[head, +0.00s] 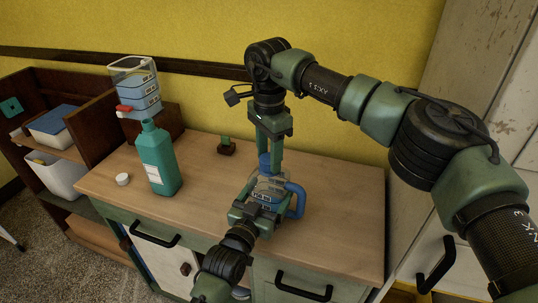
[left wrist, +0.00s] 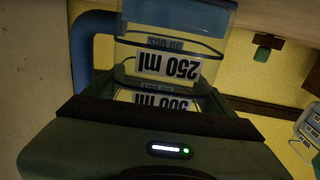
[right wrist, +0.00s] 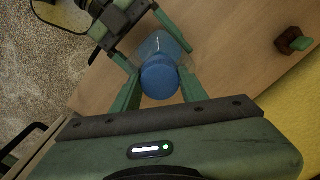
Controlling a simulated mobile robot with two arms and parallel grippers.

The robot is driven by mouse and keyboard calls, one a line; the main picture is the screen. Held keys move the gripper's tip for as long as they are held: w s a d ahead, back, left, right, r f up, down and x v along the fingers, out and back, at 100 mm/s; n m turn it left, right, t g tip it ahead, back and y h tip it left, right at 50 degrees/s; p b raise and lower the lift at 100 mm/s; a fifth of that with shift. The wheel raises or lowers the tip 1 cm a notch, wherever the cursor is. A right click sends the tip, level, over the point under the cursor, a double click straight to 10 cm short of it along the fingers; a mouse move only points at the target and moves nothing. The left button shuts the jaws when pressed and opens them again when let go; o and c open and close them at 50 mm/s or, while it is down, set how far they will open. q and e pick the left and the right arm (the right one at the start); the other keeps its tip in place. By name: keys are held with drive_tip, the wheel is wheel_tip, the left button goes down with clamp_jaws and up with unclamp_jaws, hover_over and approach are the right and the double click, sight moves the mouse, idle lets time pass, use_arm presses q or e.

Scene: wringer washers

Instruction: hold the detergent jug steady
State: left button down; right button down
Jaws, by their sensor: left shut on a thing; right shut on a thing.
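The detergent jug (head: 270,188) stands upright on the wooden counter, clear-walled with a blue handle (head: 296,200) and a blue cap (head: 264,164). My left gripper (head: 262,203) is shut on the jug body from the front. In the left wrist view the jug (left wrist: 170,65) shows upside-down 250 ml and 500 ml marks. My right gripper (head: 268,160) points down from above, its fingers on either side of the cap. In the right wrist view the blue cap (right wrist: 160,78) sits between the fingers. The fingers hide parts of the jug.
A teal bottle (head: 157,163) with a white label and a loose white cap (head: 122,179) stand left on the counter (head: 335,235). A clear container with blue contents (head: 137,92) is behind them. The counter's right side is clear.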

sight(269, 158)
drive_tip(key=shift+n, duration=0.8)
drive_tip(key=shift+r, duration=0.2)
drive_tip(key=shift+r, duration=0.95)
drive_tip(key=shift+r, duration=0.1)
drive_tip(key=shift+r, duration=1.9)
use_arm(q)
unclamp_jaws()
drive_tip(key=shift+s, duration=0.15)
